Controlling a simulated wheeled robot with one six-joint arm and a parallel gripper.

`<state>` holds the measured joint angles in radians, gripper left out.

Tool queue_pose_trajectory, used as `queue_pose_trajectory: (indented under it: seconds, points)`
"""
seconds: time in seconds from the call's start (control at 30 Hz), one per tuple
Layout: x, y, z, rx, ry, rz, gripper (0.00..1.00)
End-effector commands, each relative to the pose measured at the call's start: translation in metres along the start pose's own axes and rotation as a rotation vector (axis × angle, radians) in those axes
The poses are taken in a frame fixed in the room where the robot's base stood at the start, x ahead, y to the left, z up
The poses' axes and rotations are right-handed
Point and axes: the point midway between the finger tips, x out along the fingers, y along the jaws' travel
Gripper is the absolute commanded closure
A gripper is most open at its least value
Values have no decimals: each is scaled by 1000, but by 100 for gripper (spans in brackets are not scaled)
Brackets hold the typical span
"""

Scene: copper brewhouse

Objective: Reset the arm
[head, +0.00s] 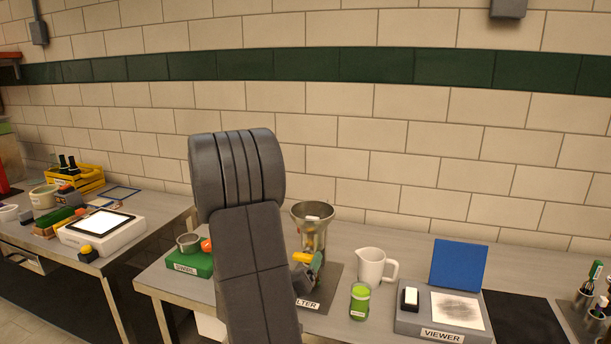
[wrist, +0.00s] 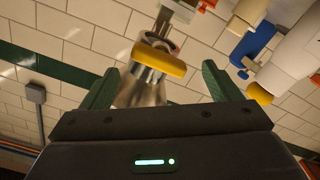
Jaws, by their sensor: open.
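On the steel table stand a metal funnel (head: 312,212), a white jug (head: 371,267), a green-lidded jar (head: 360,301), a viewer (head: 420,322) with a blue panel (head: 458,265), and a green block (head: 188,263). A left table holds a light pad (head: 101,223) and a yellow crate (head: 88,180).

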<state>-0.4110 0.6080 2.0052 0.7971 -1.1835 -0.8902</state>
Motion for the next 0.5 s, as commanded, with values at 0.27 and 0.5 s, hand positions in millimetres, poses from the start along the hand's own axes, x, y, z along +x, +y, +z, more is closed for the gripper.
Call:
queue_pose_trajectory:
  seconds: [0.27,0.5]
  points:
    - [-53,-2,1,3,2,-3,16]
    - [-84,-1,0,2,1,-2,16]
